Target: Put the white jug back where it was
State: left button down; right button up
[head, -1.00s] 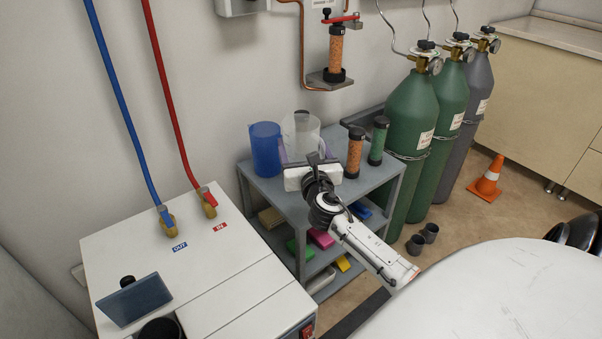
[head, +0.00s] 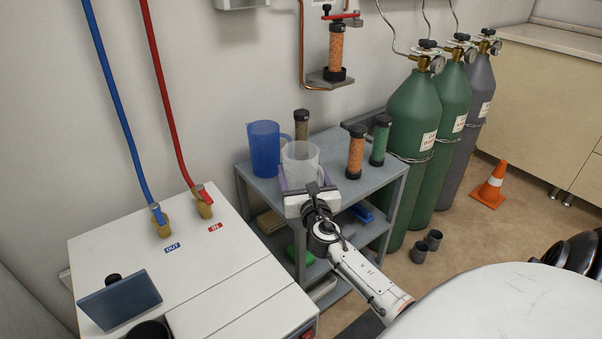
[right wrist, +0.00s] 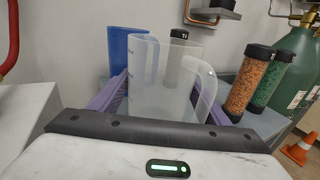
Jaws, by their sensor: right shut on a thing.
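The white jug (head: 301,160) is translucent and upright over the grey cart (head: 260,185), right of the blue jug (head: 264,148). My right gripper (head: 300,177) is shut on the white jug, with its purple fingers on both sides of it. In the right wrist view the white jug (right wrist: 163,80) stands between the fingers, with the blue jug (right wrist: 128,50) behind it at the left. The jug's base is hidden behind the gripper, so I cannot tell whether it touches the cart top. My left gripper is not in view.
A brown-filled column (head: 302,124) stands behind the white jug. An orange column (head: 356,152) and a green column (head: 379,140) stand to its right. Green gas cylinders (head: 412,120) are beside the cart. A white machine (head: 190,270) is at the front left.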

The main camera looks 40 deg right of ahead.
jog(key=o, duration=1.5)
jog(key=shift+r+p, duration=0.2)
jog(key=shift+p, duration=0.1)
jog(key=p+v, duration=0.1)
jog(key=v, duration=1.1)
jog(key=shift+f, duration=0.15)
